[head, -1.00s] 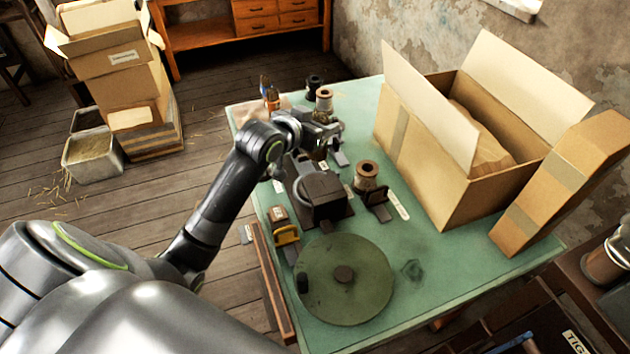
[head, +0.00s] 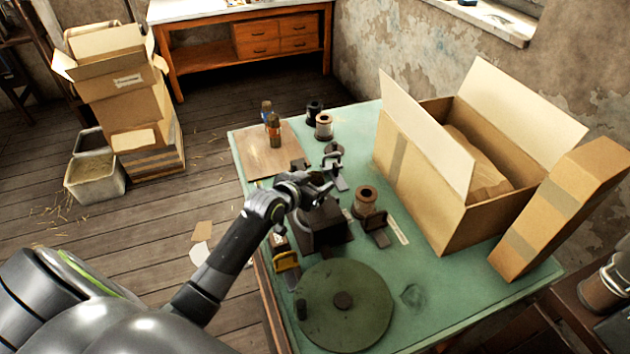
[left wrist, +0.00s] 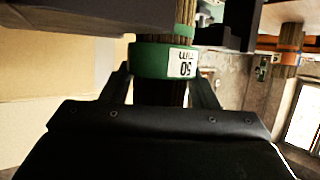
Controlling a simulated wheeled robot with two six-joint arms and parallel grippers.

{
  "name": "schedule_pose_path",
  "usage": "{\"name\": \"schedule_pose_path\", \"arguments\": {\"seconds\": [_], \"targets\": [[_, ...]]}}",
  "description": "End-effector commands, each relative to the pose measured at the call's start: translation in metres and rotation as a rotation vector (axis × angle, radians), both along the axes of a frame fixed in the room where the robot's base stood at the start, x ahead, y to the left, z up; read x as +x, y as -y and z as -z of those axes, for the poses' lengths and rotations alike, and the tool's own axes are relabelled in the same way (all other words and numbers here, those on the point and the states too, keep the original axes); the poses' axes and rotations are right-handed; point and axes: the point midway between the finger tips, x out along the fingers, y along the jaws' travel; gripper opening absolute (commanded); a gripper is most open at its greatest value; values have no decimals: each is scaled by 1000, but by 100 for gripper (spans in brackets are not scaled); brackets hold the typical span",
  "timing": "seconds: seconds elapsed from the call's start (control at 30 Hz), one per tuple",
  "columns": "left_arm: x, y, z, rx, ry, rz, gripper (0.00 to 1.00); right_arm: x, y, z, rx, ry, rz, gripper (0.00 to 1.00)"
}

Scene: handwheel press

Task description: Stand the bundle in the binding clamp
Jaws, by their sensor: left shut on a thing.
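My left gripper (head: 322,186) is above the dark block of the press (head: 322,222), on the green table. In the left wrist view its fingers (left wrist: 163,85) are shut on a brown bundle (left wrist: 160,93) with a green band (left wrist: 150,60) marked "50 mm". In the head view the held bundle is hidden or too small to make out. Dark blocks (left wrist: 225,32) show close beside the bundle in the left wrist view; I cannot tell whether they belong to the binding clamp. My right gripper is not in view.
A round green wheel (head: 345,312) lies at the table's near side. Other bundles (head: 273,130) stand on a board (head: 262,155) at the far left. Spools (head: 366,198) and small dark brackets (head: 376,232) stand nearby. A large open carton (head: 455,190) fills the right side.

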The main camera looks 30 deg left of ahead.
Motion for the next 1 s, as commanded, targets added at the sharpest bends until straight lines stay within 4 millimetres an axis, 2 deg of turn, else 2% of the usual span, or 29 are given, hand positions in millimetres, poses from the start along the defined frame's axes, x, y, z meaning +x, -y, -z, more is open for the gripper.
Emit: {"name": "schedule_pose_path", "arguments": {"seconds": [0.2, 0.23, 0.37, 0.73, 0.87, 1.0], "targets": [[0, 0, 4, 1, 1, 0, 28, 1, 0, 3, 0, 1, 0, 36], [0, 0, 3, 1, 0, 0, 58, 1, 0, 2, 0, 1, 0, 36], [0, 0, 3, 1, 0, 0, 75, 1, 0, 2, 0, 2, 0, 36], [-1, 0, -2, 1, 0, 0, 76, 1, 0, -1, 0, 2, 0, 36], [-12, -2, -5, 3, 0, 0, 76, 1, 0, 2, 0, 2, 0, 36], [-32, -5, -12, 4, 0, 1, 76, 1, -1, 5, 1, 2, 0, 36]]}}
